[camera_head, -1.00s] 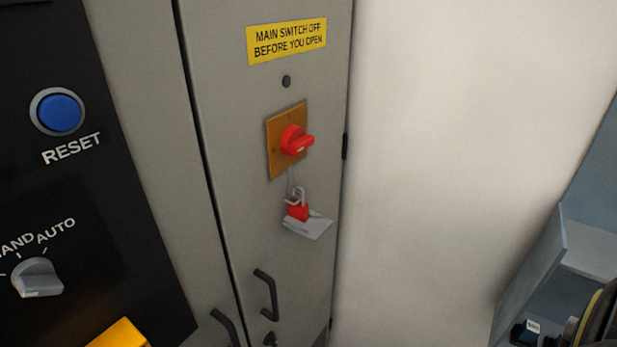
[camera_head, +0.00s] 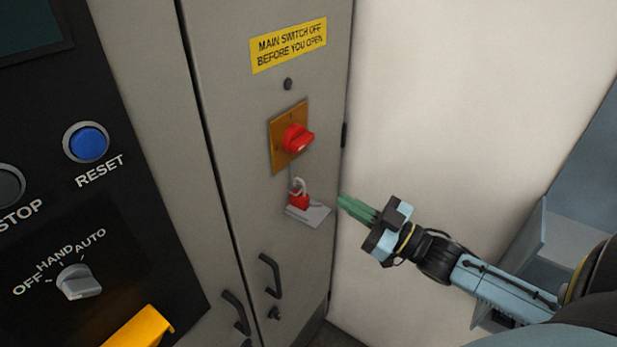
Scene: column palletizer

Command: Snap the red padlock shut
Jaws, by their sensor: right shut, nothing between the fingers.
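The small red padlock (camera_head: 299,201) hangs on the grey cabinet door, below the red rotary switch (camera_head: 298,139) on its orange-yellow plate (camera_head: 276,152). Its pale shackle (camera_head: 298,185) shows above the body; whether it is latched is too small to tell. My right gripper (camera_head: 343,203) has green fingers, closed together and empty. It points left toward the padlock, a short gap to its right. My left gripper is not in view.
A black control panel with a blue reset button (camera_head: 86,143) and a selector knob (camera_head: 80,281) stands at left. Dark door handles (camera_head: 270,276) stick out below the padlock. A yellow sign (camera_head: 289,45) is above the switch. A pale wall (camera_head: 440,100) fills the right.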

